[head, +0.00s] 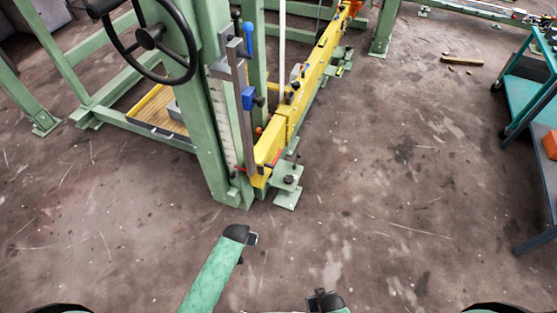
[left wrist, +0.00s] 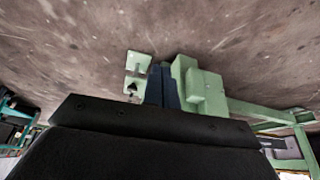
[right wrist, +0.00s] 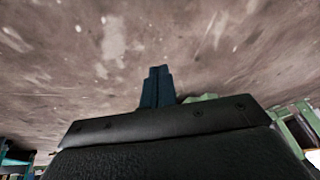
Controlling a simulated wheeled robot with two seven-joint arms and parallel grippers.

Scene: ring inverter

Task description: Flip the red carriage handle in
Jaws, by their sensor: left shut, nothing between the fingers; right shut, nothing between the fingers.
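A small red handle (head: 271,164) shows at the near end of the yellow beam (head: 270,150), low on the green machine frame. I cannot tell its exact pose at this size. My left gripper (head: 252,239) is in front of the machine, below and apart from the handle in the head view. Its fingers are together and empty in the left wrist view (left wrist: 160,84), with green machine parts beyond them. My right gripper (head: 322,297) is at the bottom of the head view, apart from the machine. Its fingers are together and empty in the right wrist view (right wrist: 156,86).
A green post (head: 205,110) carries a black handwheel (head: 149,38). A blue-knobbed lever (head: 248,40) and blue clamp (head: 248,98) are on the upright beside it. A green foot plate (head: 287,197) juts out at floor level. A teal cart (head: 528,90) stands at right; floor between is clear.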

